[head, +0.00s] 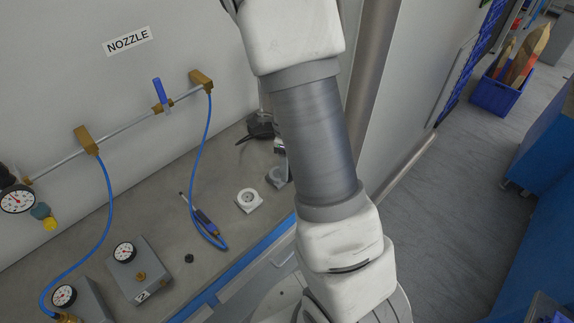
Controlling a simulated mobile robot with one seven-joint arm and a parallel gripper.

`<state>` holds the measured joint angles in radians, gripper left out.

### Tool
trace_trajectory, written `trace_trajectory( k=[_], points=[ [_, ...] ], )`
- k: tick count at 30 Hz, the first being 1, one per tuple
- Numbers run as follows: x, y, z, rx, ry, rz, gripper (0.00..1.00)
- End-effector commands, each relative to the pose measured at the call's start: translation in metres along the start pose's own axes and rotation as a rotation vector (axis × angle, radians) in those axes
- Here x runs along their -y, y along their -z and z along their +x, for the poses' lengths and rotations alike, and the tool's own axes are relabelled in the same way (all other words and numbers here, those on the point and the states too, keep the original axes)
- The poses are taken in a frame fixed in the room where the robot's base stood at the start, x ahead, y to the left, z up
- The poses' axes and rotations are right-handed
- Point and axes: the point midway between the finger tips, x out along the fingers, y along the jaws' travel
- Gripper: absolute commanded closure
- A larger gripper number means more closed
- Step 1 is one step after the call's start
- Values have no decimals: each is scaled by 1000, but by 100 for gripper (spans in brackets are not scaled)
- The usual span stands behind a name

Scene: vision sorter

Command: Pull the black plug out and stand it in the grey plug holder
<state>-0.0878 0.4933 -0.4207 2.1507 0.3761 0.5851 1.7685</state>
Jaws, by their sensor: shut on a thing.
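My gripper is not in view; only upper links of my arm cross the picture. A small round black piece (189,258) sits on the grey worktop, right of the gauge box; I cannot tell whether it is the black plug. A grey block with a round top (277,177) stands at the right of the worktop, partly hidden behind my arm. It may be the grey plug holder. I see no plug standing in its visible part.
The worktop (165,215) carries a white round-faced block (248,200), a blue-hosed tool (205,220) and a gauge box (138,268). A pipe with a blue valve handle (160,92) runs along the wall. A dark object (260,127) is partly behind my arm. Open floor (440,220) lies right.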

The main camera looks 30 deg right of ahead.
Motion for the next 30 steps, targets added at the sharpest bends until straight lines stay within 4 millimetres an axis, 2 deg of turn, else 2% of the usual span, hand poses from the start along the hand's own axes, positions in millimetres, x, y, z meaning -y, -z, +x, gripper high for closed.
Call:
trace_trajectory(
  k=[9,14,30],
  points=[
    [0,0,-26,0,1,0,100],
    [1,-1,-28,0,1,0,100],
    [43,-32,-28,0,1,-1,100]
  ],
)
